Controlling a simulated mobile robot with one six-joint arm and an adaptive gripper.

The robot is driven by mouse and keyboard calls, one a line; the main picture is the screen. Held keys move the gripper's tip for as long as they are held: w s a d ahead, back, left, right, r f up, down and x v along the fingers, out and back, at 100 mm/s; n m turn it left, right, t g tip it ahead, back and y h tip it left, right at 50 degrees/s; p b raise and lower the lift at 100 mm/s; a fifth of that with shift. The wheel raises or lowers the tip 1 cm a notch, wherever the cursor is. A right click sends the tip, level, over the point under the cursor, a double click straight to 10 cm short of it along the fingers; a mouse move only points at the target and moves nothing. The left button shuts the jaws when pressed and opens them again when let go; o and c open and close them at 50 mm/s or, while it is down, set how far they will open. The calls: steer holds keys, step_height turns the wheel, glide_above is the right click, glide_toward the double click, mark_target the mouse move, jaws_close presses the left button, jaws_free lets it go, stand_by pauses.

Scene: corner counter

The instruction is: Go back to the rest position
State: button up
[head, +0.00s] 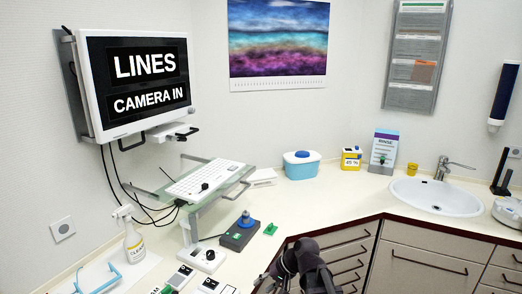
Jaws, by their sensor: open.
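My gripper (264,283) is dark and low at the bottom edge of the head view, in front of the counter's front edge. It appears open, with nothing seen between its fingers. Part of it is cut off by the picture's edge. My dark arm (308,262) shows just right of it, in front of the drawers. The gripper appears apart from the things on the counter.
The corner counter (325,200) holds a grey device with a blue knob (240,232), a green piece (270,229), a spray bottle (132,240), a blue-lidded box (301,165) and a sink (437,196). A keyboard shelf (215,190) overhangs at left. The counter's middle is clear.

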steer(key=s+d+f+h, duration=0.2)
steer(key=s+d+h, duration=0.1)
steer(key=d, duration=0.5)
steer(key=s+d+f+h, duration=0.2)
steer(key=s+d+h, duration=0.2)
steer(key=d, duration=0.4)
steer(key=shift+g+h, duration=0.3)
steer(key=shift+w+a, duration=0.1)
steer(key=shift+w, duration=0.1)
stand_by(1.3)
steer(key=shift+c, duration=0.2)
